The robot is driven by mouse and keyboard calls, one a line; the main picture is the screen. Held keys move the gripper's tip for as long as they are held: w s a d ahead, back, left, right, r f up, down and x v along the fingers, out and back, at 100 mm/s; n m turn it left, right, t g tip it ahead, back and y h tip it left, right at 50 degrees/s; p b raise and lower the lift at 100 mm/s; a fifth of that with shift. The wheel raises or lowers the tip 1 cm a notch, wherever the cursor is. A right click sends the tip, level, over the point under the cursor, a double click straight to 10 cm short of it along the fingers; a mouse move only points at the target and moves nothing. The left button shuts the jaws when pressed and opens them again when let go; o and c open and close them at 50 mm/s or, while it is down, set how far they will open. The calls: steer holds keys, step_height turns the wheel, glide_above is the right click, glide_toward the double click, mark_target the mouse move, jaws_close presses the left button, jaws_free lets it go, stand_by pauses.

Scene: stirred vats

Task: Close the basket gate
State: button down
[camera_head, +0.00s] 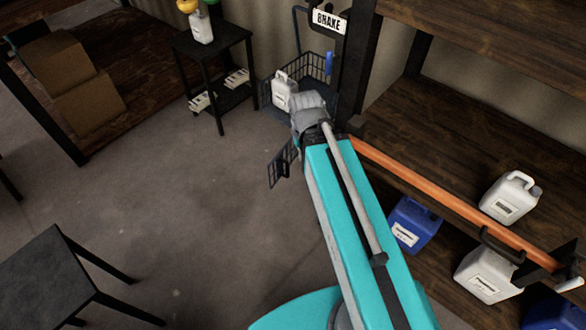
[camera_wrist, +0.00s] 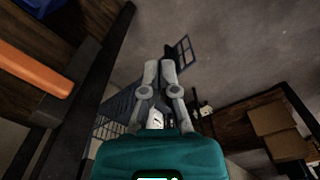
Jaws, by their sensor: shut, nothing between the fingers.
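The wire basket (camera_head: 321,68) stands at the back, beside a dark post. A white jug (camera_head: 283,90) is in it. The basket gate (camera_head: 281,165), a small dark mesh panel, stands swung out toward the camera, away from the basket's side. My arm hides its hinge side in the head view. In the wrist view the gate (camera_wrist: 184,51) is just beyond and right of my gripper (camera_wrist: 167,54). The fingers are together and empty. The basket (camera_wrist: 115,112) is left of them there. I cannot tell whether the fingertips touch the gate.
A BRAKE sign (camera_head: 327,20) and blue handle (camera_head: 329,64) are above the basket. A small black table (camera_head: 213,38) stands left of it. Open floor (camera_head: 160,200) lies left.

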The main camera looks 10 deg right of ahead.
steer(key=w+d+f+m+y+b, duration=0.2)
steer(key=w+f+m+b, duration=0.6)
steer(key=f+m+b, duration=0.2)
steer(key=w+d+f+m+y+b, duration=0.2)
steer(key=w+d+f+m+b, duration=0.1)
steer(key=w+f+m+b, duration=0.5)
steer(key=shift+w+d+f+m+t+b, duration=0.15)
steer(key=shift+w+f+m+t+b, duration=0.2)
steer(key=shift+f+m+b, duration=1.4)
steer(key=shift+n+b, duration=0.6)
steer(key=shift+n, duration=0.05)
steer(key=b+x, duration=0.9)
steer(key=shift+a+f, duration=0.25)
steer(key=shift+a, duration=0.05)
